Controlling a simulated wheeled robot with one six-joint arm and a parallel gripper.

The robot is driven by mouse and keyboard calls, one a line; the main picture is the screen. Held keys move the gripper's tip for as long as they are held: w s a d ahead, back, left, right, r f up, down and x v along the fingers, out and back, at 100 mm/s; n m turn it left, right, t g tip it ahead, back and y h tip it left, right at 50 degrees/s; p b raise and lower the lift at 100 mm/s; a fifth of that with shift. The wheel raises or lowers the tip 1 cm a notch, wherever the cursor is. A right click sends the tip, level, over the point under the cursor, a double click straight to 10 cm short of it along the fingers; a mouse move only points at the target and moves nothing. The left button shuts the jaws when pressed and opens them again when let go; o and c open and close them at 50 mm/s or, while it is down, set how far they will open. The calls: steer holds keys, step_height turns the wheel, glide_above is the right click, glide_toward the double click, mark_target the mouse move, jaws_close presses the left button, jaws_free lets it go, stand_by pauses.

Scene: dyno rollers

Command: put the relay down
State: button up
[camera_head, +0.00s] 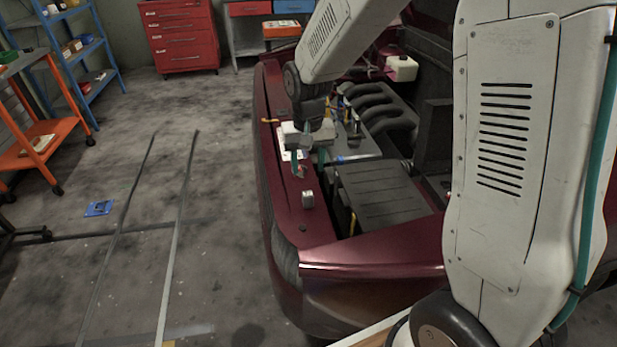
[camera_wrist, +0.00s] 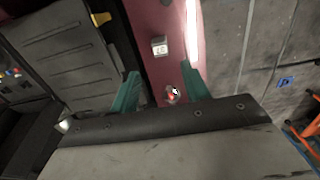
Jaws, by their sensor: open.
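The relay (camera_head: 308,199), a small silver-grey block, sits on the dark red fender (camera_head: 316,228) of the car. In the wrist view the relay (camera_wrist: 159,47) shows dark marks on its face and lies beyond my fingertips, apart from them. My gripper (camera_head: 309,158) is above the fender, behind the relay in the head view. Its two teal fingers are spread with nothing held between them, as the wrist view (camera_wrist: 160,72) shows. A small red and white item (camera_wrist: 172,95) shows on the fender between the fingers; I cannot tell what it is.
The open engine bay with a black ribbed cover (camera_head: 378,193) lies right of the fender. A white sheet (camera_head: 284,140) lies on the fender near my gripper. A blue item (camera_head: 99,208) lies on the floor. An orange cart (camera_head: 40,150) and red drawer cabinet (camera_head: 180,37) stand farther off.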

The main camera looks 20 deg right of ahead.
steer(key=s+d+r+n, duration=0.1)
steer(key=s+d+r, duration=0.1)
steer(key=s+r, duration=1.1)
steer(key=s+d+r+n+t, duration=0.1)
steer(key=s+r, duration=0.2)
steer(key=s, duration=1.2)
steer(key=shift+d, duration=0.15)
